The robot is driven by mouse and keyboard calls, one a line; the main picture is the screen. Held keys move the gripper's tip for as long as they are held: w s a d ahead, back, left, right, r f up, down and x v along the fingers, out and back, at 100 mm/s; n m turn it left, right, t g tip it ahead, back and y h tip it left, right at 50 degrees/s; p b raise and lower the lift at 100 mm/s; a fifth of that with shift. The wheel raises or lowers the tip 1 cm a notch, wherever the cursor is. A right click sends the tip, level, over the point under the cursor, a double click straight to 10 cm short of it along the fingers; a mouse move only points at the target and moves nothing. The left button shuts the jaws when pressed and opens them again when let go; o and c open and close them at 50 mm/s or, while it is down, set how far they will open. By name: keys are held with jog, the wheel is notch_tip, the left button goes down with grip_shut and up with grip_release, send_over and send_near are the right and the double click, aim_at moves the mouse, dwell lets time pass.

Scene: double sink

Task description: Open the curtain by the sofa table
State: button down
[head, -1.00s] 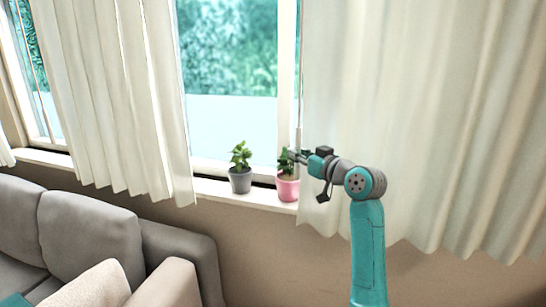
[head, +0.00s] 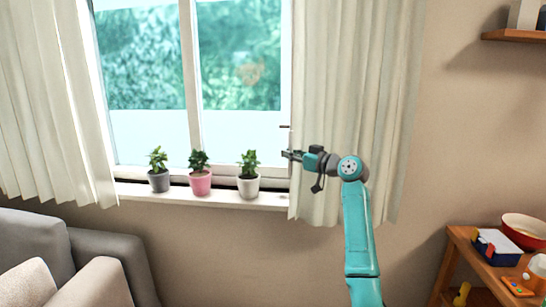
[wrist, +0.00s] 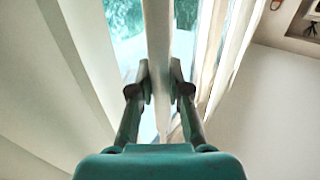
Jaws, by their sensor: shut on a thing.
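The right-hand cream curtain (head: 350,90) hangs bunched in folds at the right side of the window. My gripper (head: 288,155) is at its left edge, at about the height of the lower window frame. In the wrist view my gripper (wrist: 160,88) has its two fingers on either side of a pale upright strip (wrist: 158,40), shut on it. The strip looks like the curtain's edge, though its exact contact is hard to see. The left-hand cream curtain (head: 55,110) hangs at the left side of the window, above the grey sofa (head: 35,245).
A wooden shelf table (head: 470,265) with toys stands at lower right. A wall shelf (head: 515,36) is at upper right.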

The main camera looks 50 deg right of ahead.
jog(key=shift+s+d, duration=0.8)
jog(key=shift+s, duration=0.3)
jog(key=shift+s+d, duration=0.8)
jog(key=shift+s, duration=0.3)
jog(key=c, duration=1.1)
grip_release()
jog(key=s, duration=0.7)
jog(key=shift+s, duration=0.2)
